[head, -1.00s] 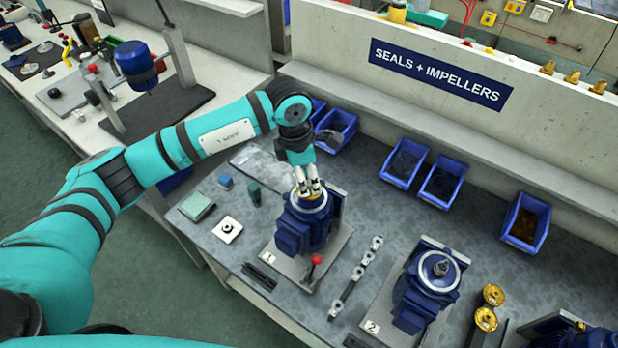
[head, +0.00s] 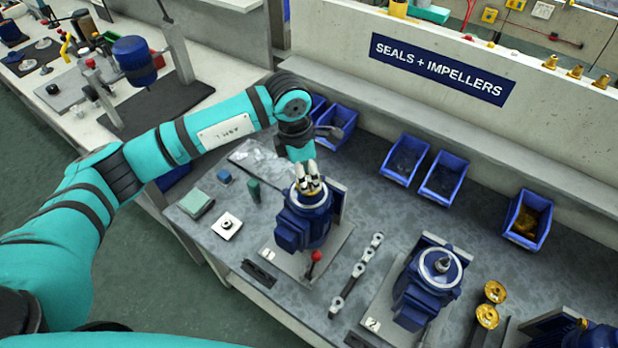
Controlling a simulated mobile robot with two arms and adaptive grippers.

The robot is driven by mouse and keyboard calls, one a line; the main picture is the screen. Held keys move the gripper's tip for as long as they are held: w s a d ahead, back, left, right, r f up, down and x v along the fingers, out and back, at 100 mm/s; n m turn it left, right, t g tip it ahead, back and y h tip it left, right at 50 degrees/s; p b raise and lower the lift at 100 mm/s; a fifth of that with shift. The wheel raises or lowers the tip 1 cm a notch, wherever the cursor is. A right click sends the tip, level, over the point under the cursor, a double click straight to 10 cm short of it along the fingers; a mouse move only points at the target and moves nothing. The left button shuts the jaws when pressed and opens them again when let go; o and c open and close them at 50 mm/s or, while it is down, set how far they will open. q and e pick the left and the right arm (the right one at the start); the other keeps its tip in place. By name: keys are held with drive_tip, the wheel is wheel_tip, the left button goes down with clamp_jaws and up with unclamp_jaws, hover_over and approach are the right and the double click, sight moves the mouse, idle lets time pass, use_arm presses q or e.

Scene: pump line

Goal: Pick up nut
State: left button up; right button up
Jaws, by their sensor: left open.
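My left gripper (head: 308,183) is open, pointing down just above the top of the blue pump (head: 291,231) on the plate marked 1. Its pale fingertips are around or right over the centre of the pump's round face, with a bit of gold colour between them. I cannot tell if they touch anything. A small dark ring-shaped piece, possibly the nut (head: 227,224), lies on a white square pad on the bench to the left of this pump. It is too small to be sure, and a nut on the pump's shaft would be hidden by the fingers. My right gripper is not in view.
A second blue pump (head: 425,289) stands on plate 2, with gold impellers (head: 487,317) to its right. A rail of metal rings (head: 358,271) lies between the pumps. A red-knobbed lever (head: 315,256) rises before pump 1. Blue bins (head: 443,179) line the back wall.

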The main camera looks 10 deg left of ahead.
sight(308, 177)
use_arm(q)
drive_tip(key=c, duration=0.9)
drive_tip(key=shift+o, duration=0.2)
drive_tip(key=shift+r+p, duration=0.4)
drive_tip(key=shift+p, duration=0.3)
wheel_tip(308, 177, up, 3)
drive_tip(key=b, duration=0.3)
drive_tip(key=s+d+r+b, duration=0.1)
drive_tip(key=s+d+b, duration=0.2)
drive_tip(key=s, duration=0.4)
drive_tip(key=s+d+r+b, duration=0.1)
drive_tip(key=s+d+b, duration=0.15)
drive_tip(key=s, duration=0.45)
drive_tip(key=shift+s+d+r+p, duration=0.15)
drive_tip(key=shift+r+p, duration=0.3)
drive_tip(key=shift+r, duration=0.5)
drive_tip(key=shift+s+d+r+p, duration=0.1)
drive_tip(key=shift+r+p, duration=0.3)
drive_tip(key=shift+r, duration=0.55)
drive_tip(key=shift+s+d+r+p, duration=0.15)
drive_tip(key=shift+r+p, duration=0.3)
drive_tip(key=shift+r, duration=0.5)
